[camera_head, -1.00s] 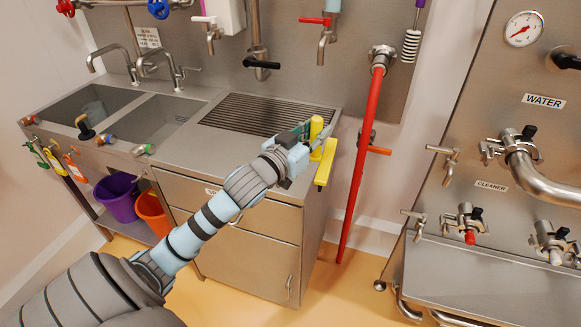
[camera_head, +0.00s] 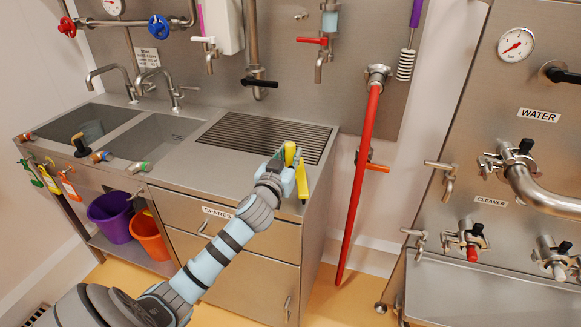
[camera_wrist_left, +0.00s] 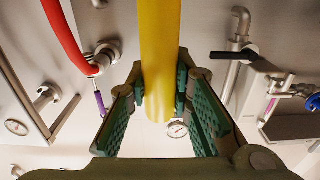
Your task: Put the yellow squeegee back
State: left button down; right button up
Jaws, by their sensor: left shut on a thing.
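The yellow squeegee (camera_head: 301,182) is over the right part of the steel counter, beside the drain grate. My left gripper (camera_head: 288,160) is shut on it. In the left wrist view the yellow handle (camera_wrist_left: 160,60) runs from the top edge down between the green finger pads of my left gripper (camera_wrist_left: 162,100). Its rounded end shows between the fingers. In the head view the gripper hides part of the squeegee, and I cannot tell whether it touches the counter. My right gripper is not in view.
The drain grate (camera_head: 264,136) lies in the counter. Two sinks with taps are to the left. A red hose (camera_head: 360,170) hangs right of the counter. Purple (camera_head: 111,215) and orange (camera_head: 150,236) buckets stand below. A pipe panel with valves (camera_head: 500,230) is on the right.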

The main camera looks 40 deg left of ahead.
pick_arm(q)
notch_tip(320, 180, down, 2)
jog(key=shift+f, duration=0.2)
jog(key=c, duration=1.4)
grip_release()
jog(key=shift+c, duration=0.2)
jog(key=shift+r, duration=0.15)
jog(key=v, duration=1.2)
